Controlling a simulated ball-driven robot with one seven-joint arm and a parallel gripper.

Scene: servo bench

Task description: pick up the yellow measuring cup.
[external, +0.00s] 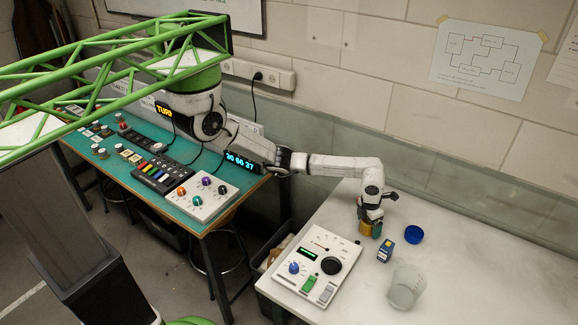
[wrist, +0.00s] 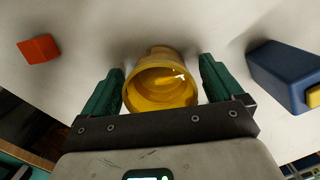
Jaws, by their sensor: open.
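The yellow measuring cup (wrist: 160,88) is between the two green fingers of my gripper (wrist: 160,88) in the wrist view. Its round opening faces the camera, and a small gap shows on each side, so the fingers are apart from it. In the external view my gripper (external: 371,228) reaches down to the white table, and the cup (external: 376,230) shows only in part, mostly hidden by the gripper. The gripper is open around the cup.
A blue box (external: 385,243) stands close to the right of the gripper; it also shows in the wrist view (wrist: 283,75). A blue round lid (external: 414,234), a clear cup (external: 406,287) and a control panel (external: 317,262) are nearby. A red block (wrist: 39,49) shows in the wrist view.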

